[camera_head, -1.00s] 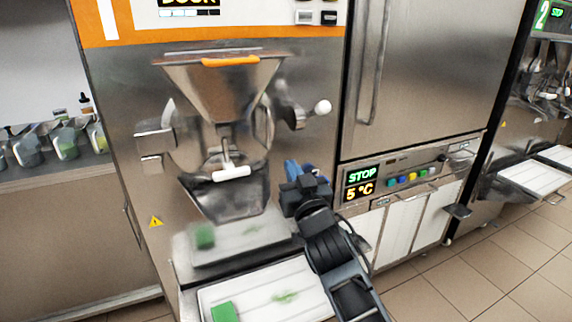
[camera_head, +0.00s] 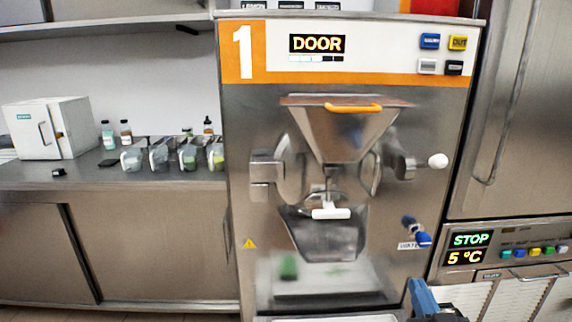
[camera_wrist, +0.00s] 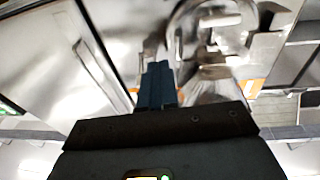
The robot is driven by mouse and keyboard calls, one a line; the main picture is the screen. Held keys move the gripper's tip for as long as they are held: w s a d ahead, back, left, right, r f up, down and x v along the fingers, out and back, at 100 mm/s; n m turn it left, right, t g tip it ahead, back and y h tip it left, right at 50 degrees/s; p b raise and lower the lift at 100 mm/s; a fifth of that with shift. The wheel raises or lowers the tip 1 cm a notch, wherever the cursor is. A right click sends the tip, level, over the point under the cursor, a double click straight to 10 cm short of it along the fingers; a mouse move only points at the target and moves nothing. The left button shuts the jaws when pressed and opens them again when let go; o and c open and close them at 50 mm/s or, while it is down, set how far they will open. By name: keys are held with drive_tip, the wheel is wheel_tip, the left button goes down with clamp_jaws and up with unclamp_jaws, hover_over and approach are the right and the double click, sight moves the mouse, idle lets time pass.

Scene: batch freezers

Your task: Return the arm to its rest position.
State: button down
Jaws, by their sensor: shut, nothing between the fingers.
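My gripper (camera_head: 423,296) shows at the bottom edge of the head view, right of centre, in front of the batch freezer (camera_head: 240,190) marked 1. Most of my arm is out of this view. In the wrist view, the two blue fingers of my gripper (camera_wrist: 157,84) are together with nothing between them. The fingers stand apart from the machine parts behind them. The wrist view is tilted and partly blurred, so the distance to the machine is hard to tell.
The freezer has a steel hopper (camera_head: 345,130), a white-knobbed lever (camera_head: 437,160) and a blue-handled water tap (camera_head: 416,232) near my gripper. A cabinet with a STOP panel (camera_head: 512,252) stands at right. Several jugs (camera_head: 188,157) and a white box (camera_head: 50,128) stand on the left counter (camera_head: 100,178).

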drive_tip(key=s+a+f+g+y, duration=0.1)
drive_tip(key=s+f, duration=0.2)
drive_tip(key=s, duration=0.8)
drive_tip(key=s+a+f+g, duration=0.15)
drive_tip(key=s+f, duration=0.25)
drive_tip(key=s, duration=0.7)
drive_tip(key=s+r+g, duration=0.1)
drive_tip(key=s+r, duration=0.1)
drive_tip(key=s, duration=0.7)
drive_tip(key=s+r+n+g, duration=0.1)
drive_tip(key=s+r, duration=0.2)
drive_tip(key=s, duration=0.6)
drive_tip(key=shift+a+r+y, duration=0.2)
drive_tip(key=shift+a+y, duration=0.1)
drive_tip(key=shift+a, duration=0.05)
